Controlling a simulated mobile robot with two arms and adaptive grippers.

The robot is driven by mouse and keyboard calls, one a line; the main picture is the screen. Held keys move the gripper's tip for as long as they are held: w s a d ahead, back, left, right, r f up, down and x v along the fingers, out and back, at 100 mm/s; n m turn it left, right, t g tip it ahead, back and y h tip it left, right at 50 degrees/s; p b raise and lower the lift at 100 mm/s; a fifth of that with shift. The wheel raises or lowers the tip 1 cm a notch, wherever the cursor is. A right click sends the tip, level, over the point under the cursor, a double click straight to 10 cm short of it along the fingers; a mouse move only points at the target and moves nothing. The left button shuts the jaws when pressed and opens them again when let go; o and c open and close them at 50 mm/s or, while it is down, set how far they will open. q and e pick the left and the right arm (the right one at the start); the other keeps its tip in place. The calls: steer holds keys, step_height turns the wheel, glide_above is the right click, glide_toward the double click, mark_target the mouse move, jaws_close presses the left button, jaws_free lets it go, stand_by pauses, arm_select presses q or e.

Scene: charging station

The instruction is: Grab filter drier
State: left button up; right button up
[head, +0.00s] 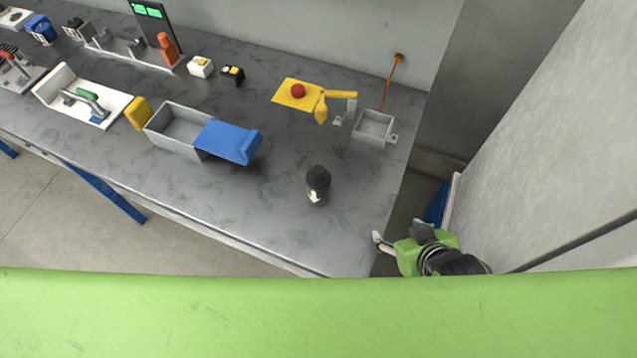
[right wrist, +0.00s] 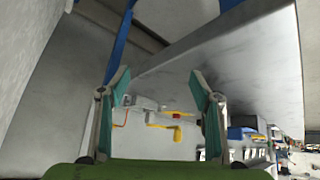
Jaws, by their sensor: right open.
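The filter drier seems to be the black cylinder (head: 318,182) with a white arrow mark on its side. It stands on the grey bench, right of the blue-lidded grey box, with nothing holding it. My right gripper (head: 399,234) is open and empty, just off the bench's right end, to the right of and nearer than the black cylinder. In the right wrist view its two fingers (right wrist: 158,84) are spread with nothing between them. I cannot make out the cylinder in that view. My left gripper is not in view.
On the grey bench (head: 290,225) stand a grey box with a blue lid (head: 228,142), a yellow plate with a red button (head: 298,92) and a small grey open box (head: 374,127). A pale wall panel (head: 560,130) is close on the right. Bench around the cylinder is clear.

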mark_target(326, 190)
steer(key=a, duration=0.1)
steer(key=w+a+r+n+t+y, duration=0.1)
steer(key=w+a+r+t+y, duration=0.1)
steer(key=shift+w+a+r, duration=0.1)
steer(key=shift+a+r, duration=0.15)
steer(key=shift+a, duration=0.15)
steer(key=s+a+r+n+t+y, duration=0.1)
steer(key=a+r+n+t+y, duration=0.1)
steer(key=a+r+y, duration=0.35)
steer(key=shift+h, duration=0.65)
steer(key=x, duration=0.3)
steer(key=p+x, duration=0.1)
steer(key=x, duration=0.2)
steer(key=s+a+x, duration=0.1)
steer(key=x, duration=0.2)
steer(key=shift+w+f, duration=0.1)
steer(key=shift+f, duration=0.25)
steer(key=shift+p+x, duration=1)
steer(key=shift+x, duration=1.7)
steer(key=shift+f, duration=0.1)
steer(key=shift+c, duration=0.4)
steer(key=c, duration=1.3)
